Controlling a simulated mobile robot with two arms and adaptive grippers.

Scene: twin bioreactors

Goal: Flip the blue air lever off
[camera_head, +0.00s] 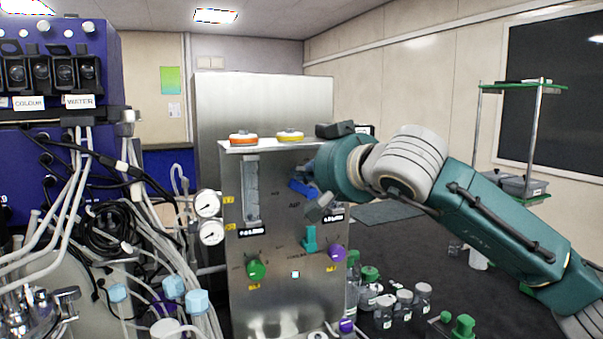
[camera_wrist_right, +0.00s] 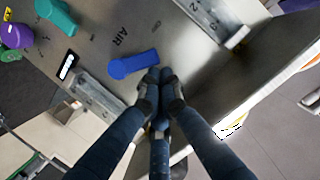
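The blue air lever (camera_head: 303,188) is on the steel control panel (camera_head: 285,240), beside the printed word AIR. In the right wrist view the lever (camera_wrist_right: 133,65) lies just ahead and left of the fingertips. My right gripper (camera_wrist_right: 160,76) has its dark fingers drawn together at the tips, with nothing visible between them. It is right beside one end of the lever; I cannot tell whether they touch. In the head view the right gripper (camera_head: 311,177) is partly hidden by its wrist at the panel's upper right. My left gripper is not in view.
A teal lever (camera_head: 309,239), a green knob (camera_head: 256,270) and a purple knob (camera_head: 337,252) are lower on the panel. A flow meter (camera_wrist_right: 100,97) is close to the fingers. Bottles (camera_head: 385,310) stand at the lower right; tubing and gauges (camera_head: 208,203) are left.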

